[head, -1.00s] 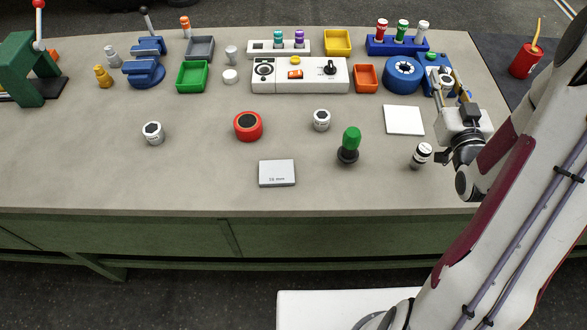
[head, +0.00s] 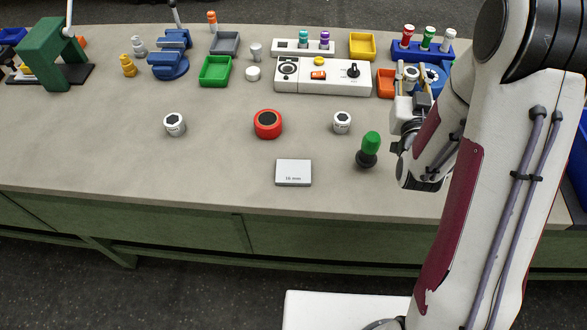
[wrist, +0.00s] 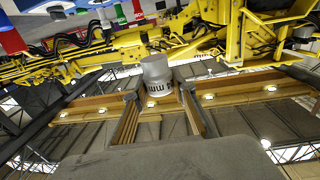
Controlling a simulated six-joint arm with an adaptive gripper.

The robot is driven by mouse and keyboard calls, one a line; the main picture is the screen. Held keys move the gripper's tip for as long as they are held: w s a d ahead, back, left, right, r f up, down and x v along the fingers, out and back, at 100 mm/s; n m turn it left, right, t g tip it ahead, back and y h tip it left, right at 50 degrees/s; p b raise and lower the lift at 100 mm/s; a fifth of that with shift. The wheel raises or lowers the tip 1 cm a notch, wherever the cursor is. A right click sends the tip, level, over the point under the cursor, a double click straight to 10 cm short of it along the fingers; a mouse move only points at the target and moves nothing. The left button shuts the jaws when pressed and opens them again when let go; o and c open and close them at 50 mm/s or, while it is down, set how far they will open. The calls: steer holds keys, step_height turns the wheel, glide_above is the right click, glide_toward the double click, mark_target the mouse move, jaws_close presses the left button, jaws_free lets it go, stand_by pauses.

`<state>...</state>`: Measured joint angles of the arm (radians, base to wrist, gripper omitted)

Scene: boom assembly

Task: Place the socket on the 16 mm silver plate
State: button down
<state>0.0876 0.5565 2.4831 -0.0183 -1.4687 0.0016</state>
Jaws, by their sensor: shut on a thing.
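The silver plate (head: 293,172), marked 16 mm, lies flat and bare near the front middle of the bench. My gripper (head: 412,84) is at the right in the head view, raised, behind and to the right of the plate. It is shut on a silver socket (head: 411,73). In the wrist view the socket (wrist: 158,76) sits between the two fingers (wrist: 160,108), with dark markings on its band. Two other silver sockets stand on the bench, one at the left (head: 174,124) and one nearer the middle (head: 341,122).
A green-handled tool (head: 369,150) stands between the plate and my arm. A red round thing (head: 268,124) is behind the plate. A white panel (head: 322,77), an orange tray (head: 386,83) and a blue rack (head: 421,45) stand further back. The bench left of the plate is clear.

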steer(key=s+a, duration=0.3)
steer(key=a, duration=1.2)
steer(key=m+h, duration=0.1)
steer(key=h, duration=0.1)
glide_above(293, 171)
steer(key=shift+f, duration=2.95)
steer(key=shift+f, duration=2.95)
steer(key=shift+f, duration=2.05)
steer(key=shift+f, duration=0.15)
steer(key=c, duration=1.7)
jaws_free()
